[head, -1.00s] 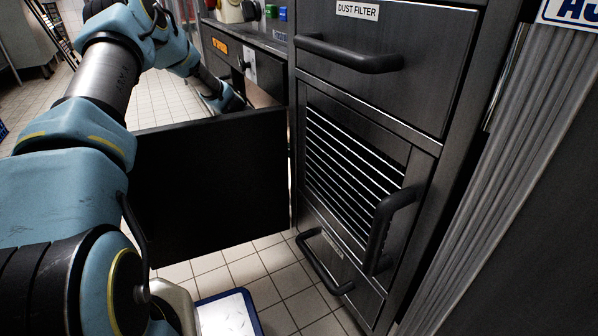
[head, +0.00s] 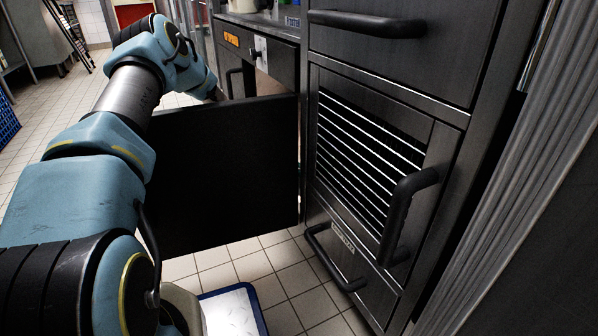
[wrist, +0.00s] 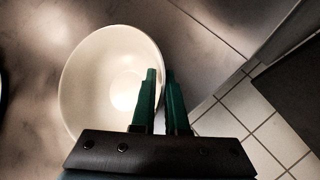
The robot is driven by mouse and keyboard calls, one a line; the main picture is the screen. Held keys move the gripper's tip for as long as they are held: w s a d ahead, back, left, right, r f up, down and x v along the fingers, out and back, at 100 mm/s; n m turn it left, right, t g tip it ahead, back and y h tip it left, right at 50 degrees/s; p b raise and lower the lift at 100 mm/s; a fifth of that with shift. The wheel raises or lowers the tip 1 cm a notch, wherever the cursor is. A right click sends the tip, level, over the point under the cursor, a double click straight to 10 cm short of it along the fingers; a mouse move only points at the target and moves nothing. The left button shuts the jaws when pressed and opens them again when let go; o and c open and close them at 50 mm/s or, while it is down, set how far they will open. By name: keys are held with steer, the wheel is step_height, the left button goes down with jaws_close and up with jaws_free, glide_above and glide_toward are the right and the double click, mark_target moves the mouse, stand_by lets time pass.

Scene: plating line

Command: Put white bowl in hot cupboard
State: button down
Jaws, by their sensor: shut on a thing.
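The white bowl (wrist: 92,82) shows in the wrist view, its open side toward the camera. My gripper (wrist: 160,72) has its green fingers shut on the bowl's right rim, one finger inside and one outside. A grey metal surface lies below the bowl; I cannot tell whether they touch. In the head view the hot cupboard (head: 285,62), with an orange label, stands behind a dark open door (head: 225,175). My arm reaches over to the cupboard's front. The gripper and bowl are hidden in the head view, and most of the cupboard's inside is too.
A dark cabinet with a louvred panel (head: 365,165) and protruding handles (head: 402,215) stands close on the right. A blue-edged tray-like thing (head: 232,310) is low at the bottom. Items stand on the counter (head: 270,20).

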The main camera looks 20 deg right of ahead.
steer(key=c, duration=0.9)
jaws_free()
steer(key=shift+r, duration=0.1)
steer(key=p+v, duration=0.6)
steer(key=v, duration=0.6)
